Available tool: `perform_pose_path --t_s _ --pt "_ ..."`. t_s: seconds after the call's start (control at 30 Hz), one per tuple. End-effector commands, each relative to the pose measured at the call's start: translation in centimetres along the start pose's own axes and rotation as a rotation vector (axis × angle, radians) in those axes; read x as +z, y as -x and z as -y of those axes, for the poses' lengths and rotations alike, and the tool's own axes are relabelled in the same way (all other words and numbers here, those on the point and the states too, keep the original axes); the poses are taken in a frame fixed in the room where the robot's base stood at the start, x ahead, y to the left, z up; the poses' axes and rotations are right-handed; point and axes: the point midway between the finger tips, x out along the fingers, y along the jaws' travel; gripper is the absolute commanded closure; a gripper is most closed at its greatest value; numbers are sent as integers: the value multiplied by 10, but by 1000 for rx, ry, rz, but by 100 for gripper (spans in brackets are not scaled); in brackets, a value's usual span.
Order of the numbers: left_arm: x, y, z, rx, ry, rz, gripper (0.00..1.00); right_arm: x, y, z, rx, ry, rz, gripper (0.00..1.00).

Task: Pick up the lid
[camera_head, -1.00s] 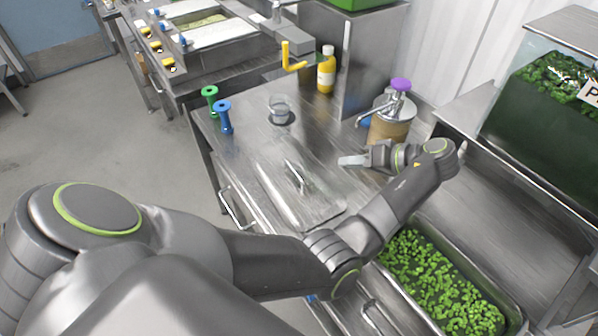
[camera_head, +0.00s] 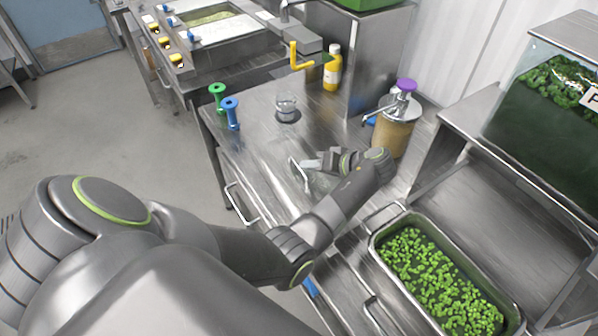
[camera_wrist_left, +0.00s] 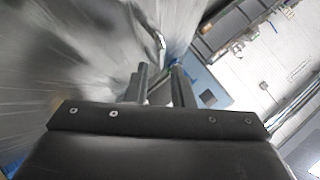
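The lid (camera_head: 272,182) is a flat metal sheet lying on the steel counter, hard to tell from the counter's shine. Its upright bar handle (camera_head: 300,176) stands in the middle. My left gripper (camera_head: 307,163) is beside the handle, with its fingertips close to the handle's top. In the left wrist view the two fingers (camera_wrist_left: 160,82) are apart, and the thin handle (camera_wrist_left: 161,42) shows just beyond their tips. I cannot tell whether they touch it. My arm hides the lid's right part. My right gripper is not in view.
A pan of chopped greens (camera_head: 374,249) sits at the lower right. A pump container (camera_head: 392,135) stands right of my gripper.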

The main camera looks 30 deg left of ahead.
Motion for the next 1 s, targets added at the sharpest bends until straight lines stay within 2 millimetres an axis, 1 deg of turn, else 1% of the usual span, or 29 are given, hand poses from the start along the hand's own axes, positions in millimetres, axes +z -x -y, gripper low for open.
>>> perform_pose_path --t_s 0.03,0.1,0.2,0.3,0.5,0.53,0.67,0.7,1.0 --pt "0 -6 4 -5 -3 0 79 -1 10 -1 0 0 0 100" --pt "2 -16 4 -4 -2 0 79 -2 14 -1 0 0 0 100" --pt "2 -29 2 -4 -1 -1 79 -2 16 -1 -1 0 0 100" --pt "4 -34 1 -1 0 0 79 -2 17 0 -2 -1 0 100" --pt "4 -35 0 0 1 0 79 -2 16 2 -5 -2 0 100" --pt "4 -35 0 0 1 0 81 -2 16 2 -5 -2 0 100" --pt "4 -35 0 0 1 0 98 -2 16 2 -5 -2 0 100" --pt "4 -35 0 0 0 0 100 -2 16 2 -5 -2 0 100" --pt "4 -34 0 1 0 -1 100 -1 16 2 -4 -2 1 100"
